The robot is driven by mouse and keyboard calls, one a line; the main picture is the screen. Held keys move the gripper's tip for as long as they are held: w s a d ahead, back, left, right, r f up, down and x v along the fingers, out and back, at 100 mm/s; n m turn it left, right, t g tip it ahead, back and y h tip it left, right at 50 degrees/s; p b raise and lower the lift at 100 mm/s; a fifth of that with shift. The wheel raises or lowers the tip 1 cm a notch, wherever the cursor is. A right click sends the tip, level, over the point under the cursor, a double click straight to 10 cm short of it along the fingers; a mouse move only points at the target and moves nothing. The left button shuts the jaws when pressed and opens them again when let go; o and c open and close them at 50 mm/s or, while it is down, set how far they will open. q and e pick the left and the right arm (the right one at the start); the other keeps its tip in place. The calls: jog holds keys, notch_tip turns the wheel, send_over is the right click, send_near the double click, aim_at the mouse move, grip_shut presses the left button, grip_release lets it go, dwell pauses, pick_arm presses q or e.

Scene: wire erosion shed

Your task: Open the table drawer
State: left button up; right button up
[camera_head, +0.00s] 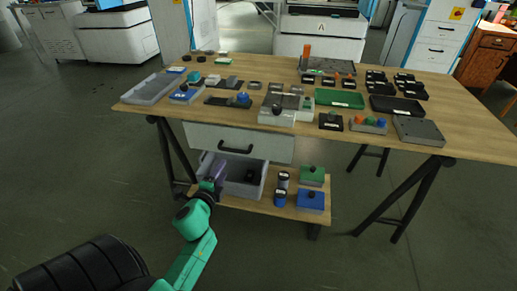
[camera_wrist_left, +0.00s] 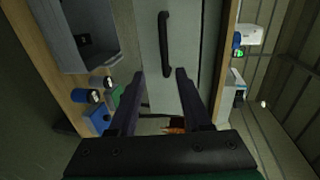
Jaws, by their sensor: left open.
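The table drawer (camera_head: 263,146) has a pale grey front under the tabletop and looks closed. Its dark bar handle (camera_head: 222,148) is on the front. In the left wrist view the drawer front (camera_wrist_left: 188,45) fills the middle, with the handle (camera_wrist_left: 164,42) upright in the picture. My left gripper (camera_head: 213,178) is below the handle and slightly left of it in the head view. In the wrist view its open fingers (camera_wrist_left: 160,73) are spread either side of the handle's lower end. It holds nothing, and I see no contact. My right gripper is not in view.
The wooden table (camera_head: 470,140) carries several trays, blocks and small parts. On the shelf below, a grey bin (camera_head: 259,190) stands close to my left gripper, with dark cylinders (camera_head: 280,198), a blue box (camera_head: 310,201) and a green box (camera_head: 312,176) beside it.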

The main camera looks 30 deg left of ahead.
aim_at(233, 151)
pick_arm(q)
jog(key=x, duration=0.4)
jog(key=b+x, duration=0.1)
jog(key=x, duration=0.3)
jog(key=b+x, duration=0.1)
jog(key=x, duration=0.4)
jog(key=shift+a+r, duration=0.15)
jog(key=shift+r, duration=0.2)
jog(key=shift+w+a, duration=0.1)
jog(key=shift+w, duration=0.15)
grip_shut()
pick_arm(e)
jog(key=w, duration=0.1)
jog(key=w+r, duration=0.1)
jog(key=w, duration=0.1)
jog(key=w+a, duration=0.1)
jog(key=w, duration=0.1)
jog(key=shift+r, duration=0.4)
